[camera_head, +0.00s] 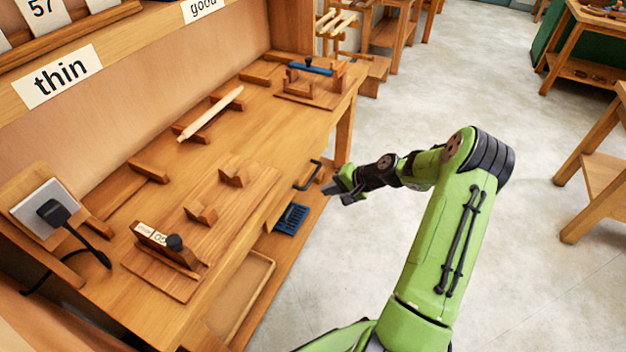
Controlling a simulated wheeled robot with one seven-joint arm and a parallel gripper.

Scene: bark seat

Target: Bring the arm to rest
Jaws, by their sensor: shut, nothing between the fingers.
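My green arm (440,240) rises from the bottom of the head view and bends at its elbow, upper right of the middle. Its forearm points left toward the workbench. My gripper (336,188) is dark and shut, with nothing between its fingers. It hangs in the air by the front edge of the bench and appears apart from everything around it.
The wooden workbench (130,210) carries a pale rod (210,114) on cradles, a board with notched blocks (232,176) and a blue-topped fixture (312,66). A black plug (54,212) sits at left. A blue tray (291,219) lies below. Floor (520,120) at right is open, with tables beyond.

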